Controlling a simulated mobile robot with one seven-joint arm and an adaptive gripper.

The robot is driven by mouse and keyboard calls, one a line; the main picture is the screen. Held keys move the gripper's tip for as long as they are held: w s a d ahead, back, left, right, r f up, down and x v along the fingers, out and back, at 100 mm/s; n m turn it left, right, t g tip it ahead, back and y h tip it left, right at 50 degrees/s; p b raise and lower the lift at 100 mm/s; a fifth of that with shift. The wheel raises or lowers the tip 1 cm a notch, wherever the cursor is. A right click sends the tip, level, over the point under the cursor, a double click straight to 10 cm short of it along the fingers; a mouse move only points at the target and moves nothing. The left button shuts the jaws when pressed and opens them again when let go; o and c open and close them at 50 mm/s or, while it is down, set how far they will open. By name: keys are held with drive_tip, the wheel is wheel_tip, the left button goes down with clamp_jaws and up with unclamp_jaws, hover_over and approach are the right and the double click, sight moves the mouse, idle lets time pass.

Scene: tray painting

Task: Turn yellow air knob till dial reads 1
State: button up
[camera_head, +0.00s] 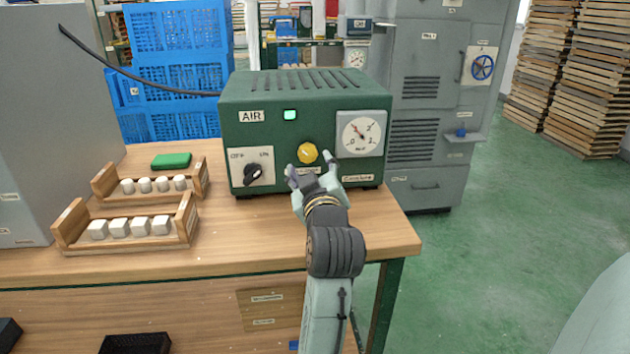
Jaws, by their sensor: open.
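The yellow air knob (307,153) is on the front of the green box (235,115) labelled AIR. The round dial (361,134) is to its right, with marks 0, 1 and 2. Its needle points up and left, but the exact reading is too small to tell. A black OFF/ON switch (253,172) is at the lower left, and a green light (290,114) is lit. My gripper (310,166) is open just below and in front of the knob, its fingers spread to either side. Whether a finger touches the knob cannot be told.
Two wooden trays (68,247) with white pieces stand left on the wooden table (240,240). A green pad (171,161) lies behind the pieces. A grey panel (50,130) stands at far left. Grey cabinets (425,60) stand behind right. The table's front middle is clear.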

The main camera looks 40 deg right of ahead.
drive_tip(key=v, duration=0.6)
idle(0.4)
